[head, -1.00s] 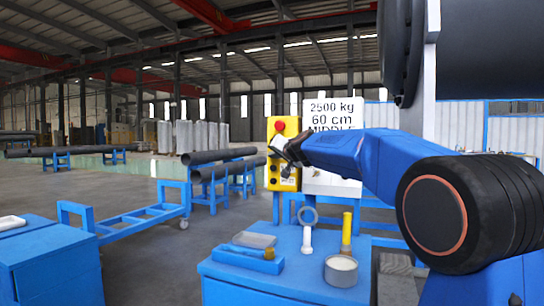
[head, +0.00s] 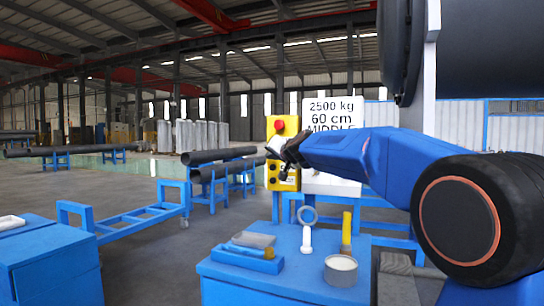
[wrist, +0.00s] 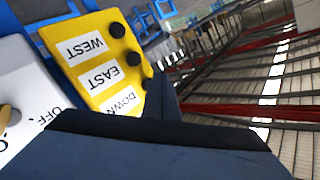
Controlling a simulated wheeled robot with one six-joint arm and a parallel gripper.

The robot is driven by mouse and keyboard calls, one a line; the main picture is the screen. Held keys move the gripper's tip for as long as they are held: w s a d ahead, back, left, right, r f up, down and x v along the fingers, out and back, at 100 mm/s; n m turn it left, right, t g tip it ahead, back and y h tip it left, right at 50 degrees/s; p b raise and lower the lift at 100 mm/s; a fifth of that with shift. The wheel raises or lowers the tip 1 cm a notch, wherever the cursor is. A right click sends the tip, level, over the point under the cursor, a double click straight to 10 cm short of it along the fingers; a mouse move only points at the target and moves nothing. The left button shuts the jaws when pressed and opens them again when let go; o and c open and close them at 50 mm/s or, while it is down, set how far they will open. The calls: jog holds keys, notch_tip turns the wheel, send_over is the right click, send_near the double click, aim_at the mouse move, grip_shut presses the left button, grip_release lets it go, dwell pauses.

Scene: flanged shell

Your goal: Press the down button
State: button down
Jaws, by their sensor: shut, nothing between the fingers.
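The yellow control box (head: 281,127) has a red knob on top in the head view, and my gripper (head: 284,170) is in front of its middle. In the wrist view the box (wrist: 88,28) shows tilted, with WEST, EAST and DOWN labels and black buttons beside them. The DOWN label (wrist: 119,102) is nearest my gripper. The down button (wrist: 147,85) shows only in part, beside my dark finger. My gripper is shut and empty. I cannot tell whether it touches the button.
A white sign (head: 333,108) stands behind the box. A light panel with OFF lettering (wrist: 22,85) lies beside the box in the wrist view. Below is a blue cabinet (head: 225,270) with a ring, a white bolt, a yellow bolt and a round tin on top.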

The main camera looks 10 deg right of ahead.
jog(key=s+a, duration=0.2)
jog(key=s, duration=0.1)
jog(key=shift+s+a, duration=0.3)
dwell(0.3)
